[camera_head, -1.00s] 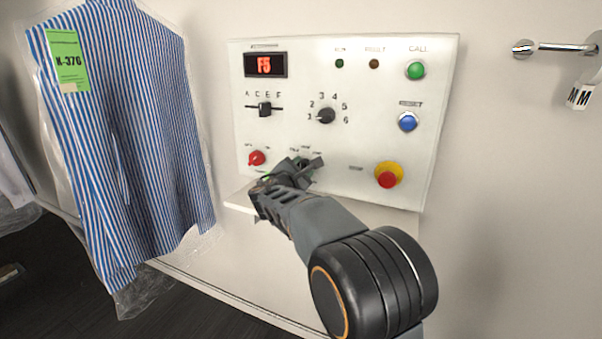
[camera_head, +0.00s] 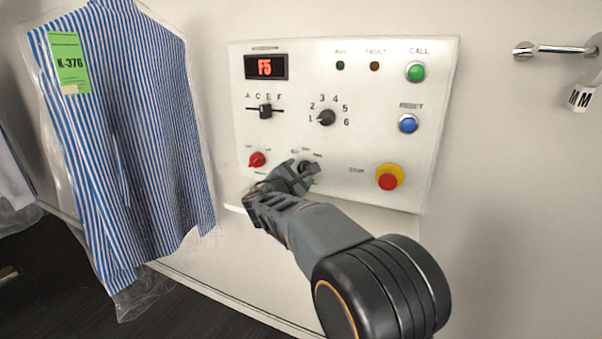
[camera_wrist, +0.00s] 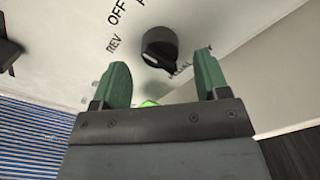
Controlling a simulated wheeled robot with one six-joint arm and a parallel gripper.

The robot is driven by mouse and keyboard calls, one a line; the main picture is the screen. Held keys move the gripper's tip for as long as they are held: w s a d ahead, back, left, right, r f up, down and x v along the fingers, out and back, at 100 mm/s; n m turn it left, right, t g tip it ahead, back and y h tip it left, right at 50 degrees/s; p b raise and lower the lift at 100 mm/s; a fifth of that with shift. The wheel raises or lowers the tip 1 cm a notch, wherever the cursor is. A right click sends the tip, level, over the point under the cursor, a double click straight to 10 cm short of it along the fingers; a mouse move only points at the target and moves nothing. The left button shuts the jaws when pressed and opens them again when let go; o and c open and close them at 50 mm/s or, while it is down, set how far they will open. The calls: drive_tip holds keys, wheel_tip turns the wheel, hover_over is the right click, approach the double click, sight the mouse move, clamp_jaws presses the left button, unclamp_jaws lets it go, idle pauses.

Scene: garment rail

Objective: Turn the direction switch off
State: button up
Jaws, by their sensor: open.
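The direction switch is a black round knob, seen in the wrist view (camera_wrist: 160,45) with REV and OFF printed beside it on the white panel. It also shows small in the head view (camera_head: 305,166), partly covered by my gripper. My gripper (camera_head: 299,176) is at the lower middle of the panel, right at this knob. In the wrist view my gripper's green fingers (camera_wrist: 161,64) are apart, with the knob beyond and between their tips. Nothing is held. I cannot tell surely which label the knob points to.
A red knob (camera_head: 257,159) sits left of the switch, and a red stop button on yellow (camera_head: 388,179) sits right. A selector dial (camera_head: 326,117) and a slider (camera_head: 265,111) are above. A bagged striped shirt (camera_head: 130,140) hangs at left.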

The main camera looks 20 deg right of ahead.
drive_tip(key=v, duration=1.1)
drive_tip(key=shift+s+a, duration=0.15)
drive_tip(key=s+f+m+g+y+p, duration=0.5)
drive_tip(key=s+f+m+g+y, duration=0.25)
drive_tip(key=s+f+m, duration=0.3)
drive_tip(key=s+a+r+m+g+y+p, duration=0.1)
drive_tip(key=s+r+m+y+p, duration=0.5)
drive_tip(key=p, duration=0.6)
drive_tip(key=s+a+r+m, duration=0.1)
drive_tip(key=s+r+m, duration=0.1)
drive_tip(key=s+r, duration=0.1)
drive_tip(key=shift+s+a, duration=0.15)
drive_tip(key=shift+s, duration=0.45)
drive_tip(key=shift+c, duration=0.4)
